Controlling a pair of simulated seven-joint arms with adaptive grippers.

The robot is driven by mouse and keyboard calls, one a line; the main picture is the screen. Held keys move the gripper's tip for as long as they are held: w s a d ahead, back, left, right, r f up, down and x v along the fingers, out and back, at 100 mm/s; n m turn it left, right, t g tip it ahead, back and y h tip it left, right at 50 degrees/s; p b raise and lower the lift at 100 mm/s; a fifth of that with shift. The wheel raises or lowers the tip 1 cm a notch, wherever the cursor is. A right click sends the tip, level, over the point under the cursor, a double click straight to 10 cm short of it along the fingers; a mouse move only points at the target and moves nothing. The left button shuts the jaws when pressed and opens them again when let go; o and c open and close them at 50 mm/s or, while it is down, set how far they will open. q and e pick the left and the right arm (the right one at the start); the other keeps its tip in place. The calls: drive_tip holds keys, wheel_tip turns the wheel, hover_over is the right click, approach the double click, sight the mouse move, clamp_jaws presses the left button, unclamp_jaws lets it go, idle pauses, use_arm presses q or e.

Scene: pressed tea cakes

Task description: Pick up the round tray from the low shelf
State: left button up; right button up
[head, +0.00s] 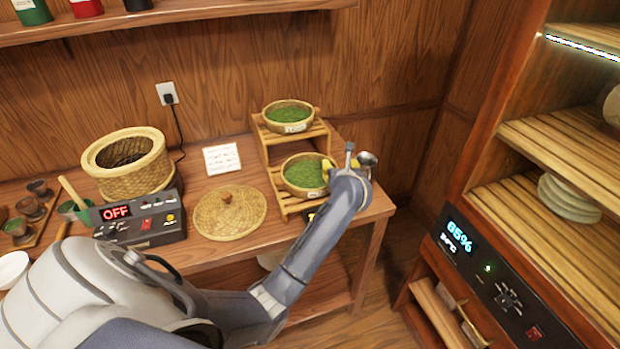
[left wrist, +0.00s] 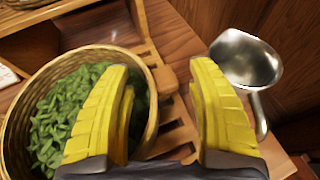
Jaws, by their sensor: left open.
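A round woven tray (head: 291,187) full of green leaves sits on the low step of a slatted wooden stand (head: 268,150). In the left wrist view the tray (left wrist: 20,105) fills the left side. My left gripper (head: 331,167) is at the tray's right edge, open and empty. In the left wrist view the gripper (left wrist: 162,68) has its left yellow finger over the leaves and its right finger outside the tray, with the right rim between them. Whether a finger touches the tray cannot be told. My right gripper is out of view.
A similar tray (head: 288,112) sits on the upper step. A metal ladle (left wrist: 245,62) lies close beside my right finger. A flat woven lid (head: 230,212), a control box (head: 140,222) and a basket (head: 128,168) stand to the left. A shelved cabinet (head: 500,150) is at right.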

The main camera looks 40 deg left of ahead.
use_arm(q)
clamp_jaws()
idle(0.5)
drive_tip(key=shift+r, duration=0.1)
